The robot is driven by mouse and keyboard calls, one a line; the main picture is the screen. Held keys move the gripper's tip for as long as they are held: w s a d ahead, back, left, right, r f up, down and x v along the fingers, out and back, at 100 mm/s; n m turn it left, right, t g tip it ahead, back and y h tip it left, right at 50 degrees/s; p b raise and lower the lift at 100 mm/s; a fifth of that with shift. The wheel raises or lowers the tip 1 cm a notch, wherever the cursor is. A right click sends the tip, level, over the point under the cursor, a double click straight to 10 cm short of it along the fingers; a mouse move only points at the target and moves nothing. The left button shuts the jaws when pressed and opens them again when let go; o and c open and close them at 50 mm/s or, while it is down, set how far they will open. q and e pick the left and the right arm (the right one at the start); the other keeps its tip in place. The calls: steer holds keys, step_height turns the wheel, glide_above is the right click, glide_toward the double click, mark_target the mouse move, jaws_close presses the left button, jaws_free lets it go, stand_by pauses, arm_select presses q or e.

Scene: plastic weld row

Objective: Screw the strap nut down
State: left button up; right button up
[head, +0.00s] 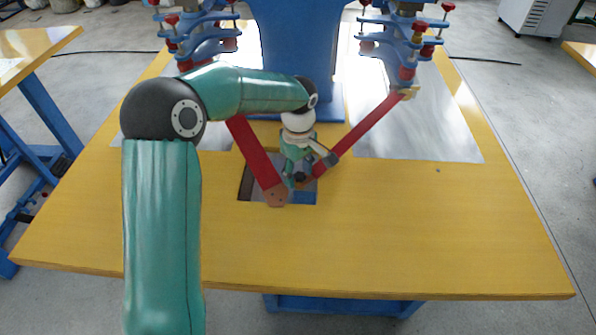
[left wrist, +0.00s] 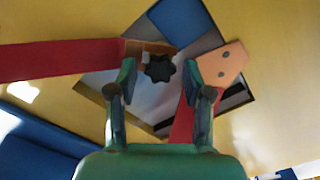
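The strap nut looks like a black lobed knob (left wrist: 158,68); in the head view it is a small dark shape (head: 300,177) below my left gripper (head: 306,168). It sits by the end of a red strap (left wrist: 65,61). In the left wrist view my left gripper (left wrist: 158,80) is open, with one green finger on each side of the knob and a visible gap to both. The knob looks slightly beyond the fingertips; I cannot tell the exact height between them. A second red strap with a tan, two-holed end (left wrist: 219,65) lies beside the right finger. My right gripper is not in view.
The yellow table (head: 400,230) has a square opening (head: 245,186) under the straps. Blue clamp assemblies with red knobs (head: 205,30) (head: 405,40) and a blue column (head: 312,50) stand behind. Metal sheets (head: 420,130) lie to both sides. The table's front is clear.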

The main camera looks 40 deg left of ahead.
arm_select(q)
jaws_close()
steer(key=m+p, duration=0.1)
steer(key=m, duration=0.2)
steer(key=m+p, duration=0.1)
steer(key=m, duration=0.2)
steer(key=m+p, duration=0.1)
steer(key=m, duration=0.2)
steer(key=shift+d+m, duration=0.2)
steer(key=shift+m, duration=0.1)
steer(key=m+p, duration=0.2)
steer(key=m, duration=0.4)
steer(key=shift+d, duration=0.1)
steer(key=m, duration=0.3)
steer(key=shift+w+p, duration=0.1)
steer(key=shift+p, duration=0.25)
steer(key=shift+d+f+m, duration=0.1)
steer(key=shift+f+m, duration=0.05)
steer(key=shift+m, duration=0.35)
steer(key=shift+o, duration=0.8)
jaws_free()
